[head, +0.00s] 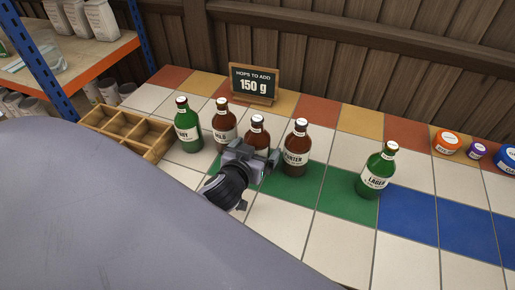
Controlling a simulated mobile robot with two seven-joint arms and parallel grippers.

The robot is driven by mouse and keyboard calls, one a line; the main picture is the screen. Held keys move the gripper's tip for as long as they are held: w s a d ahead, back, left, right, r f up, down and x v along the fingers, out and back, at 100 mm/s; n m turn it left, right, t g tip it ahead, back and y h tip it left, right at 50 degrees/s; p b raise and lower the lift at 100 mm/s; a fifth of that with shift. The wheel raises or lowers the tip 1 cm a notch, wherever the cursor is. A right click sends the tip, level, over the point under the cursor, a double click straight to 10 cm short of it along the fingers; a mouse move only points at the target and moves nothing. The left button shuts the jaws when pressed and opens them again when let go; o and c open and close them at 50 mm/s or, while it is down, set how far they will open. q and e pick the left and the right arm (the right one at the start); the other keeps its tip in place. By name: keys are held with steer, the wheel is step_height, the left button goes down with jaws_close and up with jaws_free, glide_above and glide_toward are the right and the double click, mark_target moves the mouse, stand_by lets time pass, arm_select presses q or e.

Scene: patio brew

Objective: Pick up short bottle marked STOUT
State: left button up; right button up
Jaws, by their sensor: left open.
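No label reading STOUT can be made out. A short brown bottle (258,124) with a white cap stands behind my left gripper (258,163), which hides its label and lower part. The gripper is open, close in front of this bottle; I cannot tell whether they touch. To its left stand a brown bottle marked MILD (223,121) and a green bottle (186,124) with a partly readable label. To its right stands a brown bottle whose label ends in "RTER" (296,150). A green bottle marked LAGER (377,171) stands farther right. My right gripper is not in view.
A wooden divided crate (128,128) stands left of the bottles. A small sign reading "HOPS TO ADD 150 g" (253,83) stands behind them. Orange (446,142), purple (477,151) and blue (506,157) lidded items sit at right. The tiled counter's front right is clear.

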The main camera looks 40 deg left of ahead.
arm_select(q)
steer(key=shift+w+a+f, duration=0.15)
steer(key=shift+w+f, duration=0.15)
steer(key=shift+w, duration=0.35)
steer(key=c, duration=1.5)
steer(key=shift+r, duration=0.15)
